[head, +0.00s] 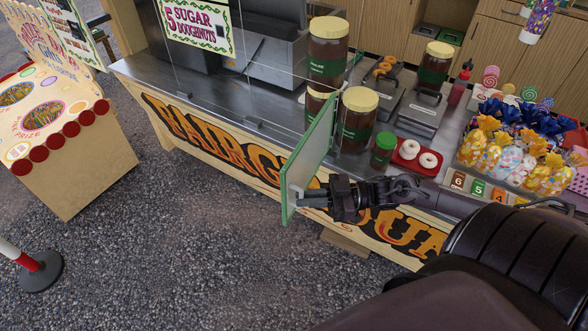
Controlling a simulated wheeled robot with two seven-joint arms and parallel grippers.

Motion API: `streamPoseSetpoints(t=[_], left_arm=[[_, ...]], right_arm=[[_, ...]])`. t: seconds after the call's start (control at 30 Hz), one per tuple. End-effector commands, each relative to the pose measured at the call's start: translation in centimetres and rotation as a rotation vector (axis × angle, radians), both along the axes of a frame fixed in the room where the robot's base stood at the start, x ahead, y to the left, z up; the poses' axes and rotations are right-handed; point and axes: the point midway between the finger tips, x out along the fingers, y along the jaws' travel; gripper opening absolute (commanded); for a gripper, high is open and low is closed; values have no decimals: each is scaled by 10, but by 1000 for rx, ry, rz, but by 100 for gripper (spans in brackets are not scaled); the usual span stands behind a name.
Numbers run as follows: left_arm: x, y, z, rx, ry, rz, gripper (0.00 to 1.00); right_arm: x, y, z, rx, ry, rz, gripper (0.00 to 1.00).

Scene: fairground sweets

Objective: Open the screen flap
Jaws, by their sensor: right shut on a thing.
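The screen flap (310,160) is a pale, clear panel with a green edge at the end of the glass screen on the counter. It stands swung out at an angle over the counter's front edge, towards me. My right gripper (310,197) is shut at the flap's lower outer part. The fingers are partly hidden against the panel, so the exact spot of contact is unclear. My left gripper is not in view.
The steel counter (270,108) holds brown jars with yellow lids (358,118), a red tray (408,160) with two doughnuts, and wrapped sweets (510,165). A prize stand (85,160) is at left. A post base (40,270) stands on open gravel.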

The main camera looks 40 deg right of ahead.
Motion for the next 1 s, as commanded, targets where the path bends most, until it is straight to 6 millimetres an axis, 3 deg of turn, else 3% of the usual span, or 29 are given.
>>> streamPoseSetpoints(t=[0.57,0.6,0.73,1.0], left_arm=[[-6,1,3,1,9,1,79],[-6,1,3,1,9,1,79],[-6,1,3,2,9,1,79],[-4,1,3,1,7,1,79]], right_arm=[[-6,-8,2,-2,-8,-4,0],[-6,-8,2,-2,-8,-5,13],[-6,-8,2,-2,-7,-4,30],[-7,-7,1,-1,-4,-3,32]])
